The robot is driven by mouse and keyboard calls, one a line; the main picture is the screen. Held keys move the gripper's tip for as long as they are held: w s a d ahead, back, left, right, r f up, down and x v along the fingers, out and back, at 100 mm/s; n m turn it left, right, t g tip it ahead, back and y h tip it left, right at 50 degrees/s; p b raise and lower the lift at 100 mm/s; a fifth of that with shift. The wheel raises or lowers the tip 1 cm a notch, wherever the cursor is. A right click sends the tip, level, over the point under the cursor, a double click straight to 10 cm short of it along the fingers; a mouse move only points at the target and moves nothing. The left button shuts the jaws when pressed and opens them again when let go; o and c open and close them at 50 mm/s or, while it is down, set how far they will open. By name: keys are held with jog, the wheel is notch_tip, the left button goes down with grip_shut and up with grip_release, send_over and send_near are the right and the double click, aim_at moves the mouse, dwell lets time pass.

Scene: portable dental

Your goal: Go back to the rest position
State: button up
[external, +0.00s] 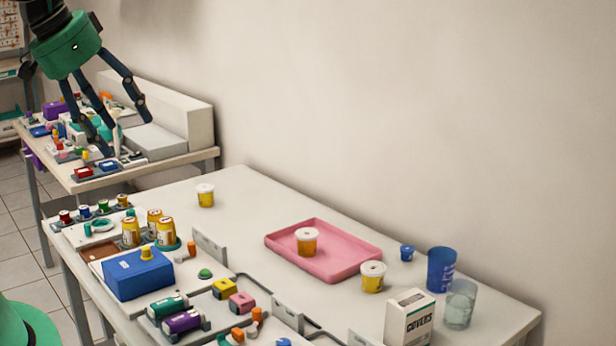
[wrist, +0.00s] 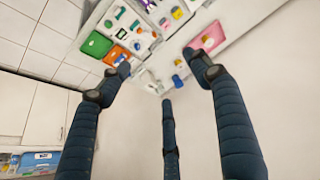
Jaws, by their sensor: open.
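My gripper (external: 122,122) is at the upper left of the external view, raised high above the tables. Its dark fingers hang down from a green wrist, spread apart and empty. The wrist view also shows my gripper (wrist: 160,75) with its three fingers wide apart and nothing between them. The white table (external: 240,190) lies well below and to the right of it in the external view. A pink tray (external: 350,268) on that table holds a yellow jar with a white lid (external: 307,241).
Two more white-lidded yellow jars (external: 205,195) (external: 372,277) stand outside the tray. A blue cup (external: 441,270), a clear cup (external: 460,304) and a white box (external: 408,318) stand at the right. A blue box (external: 138,274) is at the front left. A cluttered second table (external: 170,165) stands behind.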

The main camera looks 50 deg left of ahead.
jog(key=shift+s+f, duration=0.2)
jog(key=shift+s, duration=0.2)
jog(key=shift+o, duration=0.6)
jog(key=shift+w, duration=0.1)
